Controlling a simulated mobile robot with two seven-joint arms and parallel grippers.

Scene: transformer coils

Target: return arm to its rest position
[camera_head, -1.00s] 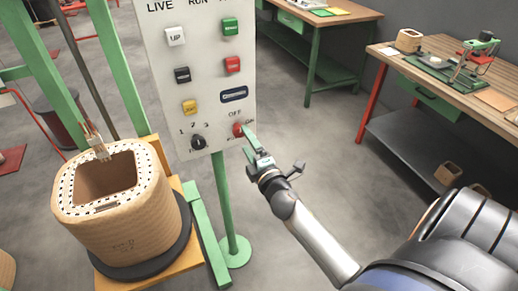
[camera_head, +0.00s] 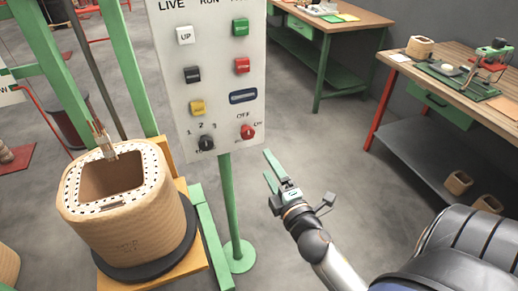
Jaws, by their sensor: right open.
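My right gripper (camera_head: 269,169) is open and empty, with its two green fingers apart. It hangs in free air to the right of the control panel's post, below and to the right of the panel (camera_head: 212,70). The red rotary switch (camera_head: 248,132) at the panel's lower right is clear of the gripper. My right arm comes in from the lower right. My left gripper does not show.
A large wound coil (camera_head: 125,205) stands on a dark round base at the left, beside a green frame. The panel's green post (camera_head: 230,205) stands near my gripper. A wooden workbench (camera_head: 455,75) is at the right. Grey floor (camera_head: 340,150) lies open between.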

